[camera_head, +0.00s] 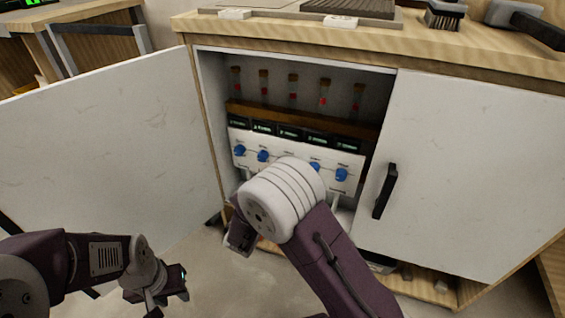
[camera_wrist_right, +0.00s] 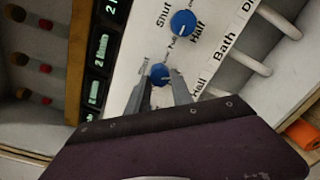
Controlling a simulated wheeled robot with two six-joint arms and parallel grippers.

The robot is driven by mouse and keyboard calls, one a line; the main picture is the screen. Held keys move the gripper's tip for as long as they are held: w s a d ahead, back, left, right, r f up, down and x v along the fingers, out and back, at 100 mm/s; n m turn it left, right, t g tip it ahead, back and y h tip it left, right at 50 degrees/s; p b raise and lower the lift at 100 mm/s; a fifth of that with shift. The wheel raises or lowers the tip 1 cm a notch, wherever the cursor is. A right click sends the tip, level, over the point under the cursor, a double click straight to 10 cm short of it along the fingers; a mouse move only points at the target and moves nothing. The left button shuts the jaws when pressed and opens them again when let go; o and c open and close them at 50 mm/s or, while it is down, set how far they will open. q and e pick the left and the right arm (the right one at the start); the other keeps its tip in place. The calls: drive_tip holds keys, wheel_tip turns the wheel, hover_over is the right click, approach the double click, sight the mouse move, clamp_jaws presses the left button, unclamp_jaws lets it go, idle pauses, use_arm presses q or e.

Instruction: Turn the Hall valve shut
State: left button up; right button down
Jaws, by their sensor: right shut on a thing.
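The Hall valve is a small blue knob (camera_wrist_right: 161,73) on a white panel; the lettering beside it looks like "Hall". My right gripper (camera_wrist_right: 160,90) has its two grey fingers on either side of this knob and is shut on it. The fingers partly cover the knob, so its pointer cannot be read. In the head view my right arm hides the fingers and the middle of the panel (camera_head: 345,188). My left gripper (camera_head: 165,287) hangs low at the left, away from the panel, and how far its fingers are apart is unclear.
The cabinet's left door (camera_head: 110,140) stands open; the right door (camera_head: 470,160) has a black handle (camera_head: 384,190). Another blue knob (camera_wrist_right: 183,23) by "Bath" sits close to my right fingers. Red-marked tubes (camera_head: 293,92) stand above, and white pipes (camera_wrist_right: 275,22) leave the panel.

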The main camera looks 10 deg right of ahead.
drive_tip(key=shift+s+d+n+t+p, duration=0.1)
drive_tip(key=shift+d+n+t+p, duration=0.1)
drive_tip(key=shift+n+p, duration=6.3)
drive_tip(key=shift+s+d+n+t+p, duration=0.15)
drive_tip(key=shift+n+p, duration=3.8)
drive_tip(key=shift+n, duration=5.05)
drive_tip(key=shift+a, duration=0.1)
drive_tip(key=c, duration=1.1)
unclamp_jaws()
drive_tip(key=shift+w, duration=0.1)
drive_tip(key=shift+a, duration=0.1)
